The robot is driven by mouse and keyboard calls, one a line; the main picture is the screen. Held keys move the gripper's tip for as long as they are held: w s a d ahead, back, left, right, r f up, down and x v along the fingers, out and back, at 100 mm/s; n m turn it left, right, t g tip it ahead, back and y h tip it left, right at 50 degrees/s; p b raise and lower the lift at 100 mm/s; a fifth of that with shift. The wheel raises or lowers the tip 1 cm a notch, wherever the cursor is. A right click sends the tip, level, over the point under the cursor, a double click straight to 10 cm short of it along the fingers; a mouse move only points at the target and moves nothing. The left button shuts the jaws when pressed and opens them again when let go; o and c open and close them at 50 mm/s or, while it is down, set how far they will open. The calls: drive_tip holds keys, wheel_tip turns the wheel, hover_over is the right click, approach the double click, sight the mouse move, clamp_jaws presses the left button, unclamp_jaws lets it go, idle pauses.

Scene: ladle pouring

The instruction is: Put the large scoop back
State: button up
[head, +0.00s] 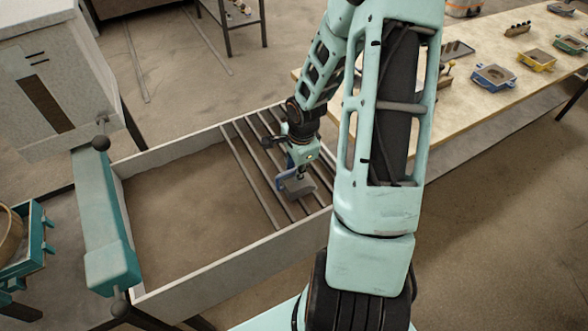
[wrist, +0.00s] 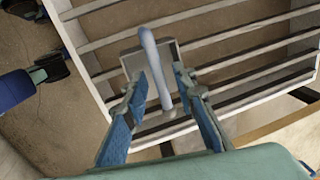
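The large scoop (head: 298,187) is grey, with a squarish pan, and rests at or just above the bars of the rack (head: 262,160); the exact contact is unclear. In the wrist view, its pan (wrist: 132,62) and pale upright handle (wrist: 153,60) show over the bars. My gripper (head: 291,172) is right above the scoop. In the wrist view, my gripper (wrist: 163,76) has its blue-padded fingers apart on both sides of the handle, with gaps visible. In the head view, my gripper partly hides the scoop.
The rack spans the right end of a shallow, white-walled sand box (head: 215,268). A teal beam (head: 103,225) with dark knobs lies along its left side. A grey cabinet (head: 60,85) stands behind left. A wooden table (head: 470,105) with several coloured moulds is at right.

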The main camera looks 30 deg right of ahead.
wheel_tip(320, 180, up, 10)
drive_tip(key=s, duration=0.2)
drive_tip(key=shift+s+p, duration=0.15)
drive_tip(key=shift+p, duration=0.2)
idle(0.3)
